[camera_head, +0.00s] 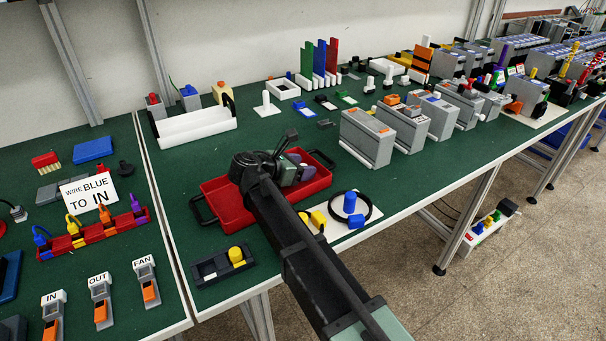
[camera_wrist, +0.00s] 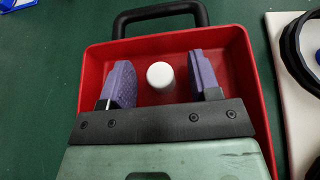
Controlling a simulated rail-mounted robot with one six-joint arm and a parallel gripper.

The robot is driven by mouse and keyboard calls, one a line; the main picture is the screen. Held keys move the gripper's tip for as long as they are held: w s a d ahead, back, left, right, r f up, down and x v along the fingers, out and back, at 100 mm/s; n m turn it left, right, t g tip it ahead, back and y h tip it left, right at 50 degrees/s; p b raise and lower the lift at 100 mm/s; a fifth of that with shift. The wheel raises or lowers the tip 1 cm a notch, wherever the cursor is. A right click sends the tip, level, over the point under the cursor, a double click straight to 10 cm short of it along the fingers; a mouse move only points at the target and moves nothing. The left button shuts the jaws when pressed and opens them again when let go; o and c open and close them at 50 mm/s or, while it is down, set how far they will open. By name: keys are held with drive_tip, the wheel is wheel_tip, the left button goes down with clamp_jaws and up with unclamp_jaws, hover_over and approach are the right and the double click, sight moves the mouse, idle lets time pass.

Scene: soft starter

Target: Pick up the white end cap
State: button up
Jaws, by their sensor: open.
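The white end cap (camera_wrist: 160,75) is a small round white piece inside the red tray (camera_wrist: 237,48). In the wrist view it stands between the two purple fingers of my gripper (camera_wrist: 161,83), with a gap on each side. My gripper is open and its fingers point into the tray. I cannot tell the exact height of the fingertips. In the head view my gripper (camera_head: 294,160) is over the red tray (camera_head: 215,197), and my arm hides the cap there.
The tray has black handles (camera_wrist: 160,12). A white board (camera_head: 350,230) with a black ring and a blue cylinder (camera_head: 350,202) lies to the right. A dark block with a yellow knob (camera_head: 236,254) is in front. Green bench surface is clear behind the tray.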

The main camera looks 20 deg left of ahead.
drive_tip(key=shift+r, duration=0.1)
drive_tip(key=c, duration=1)
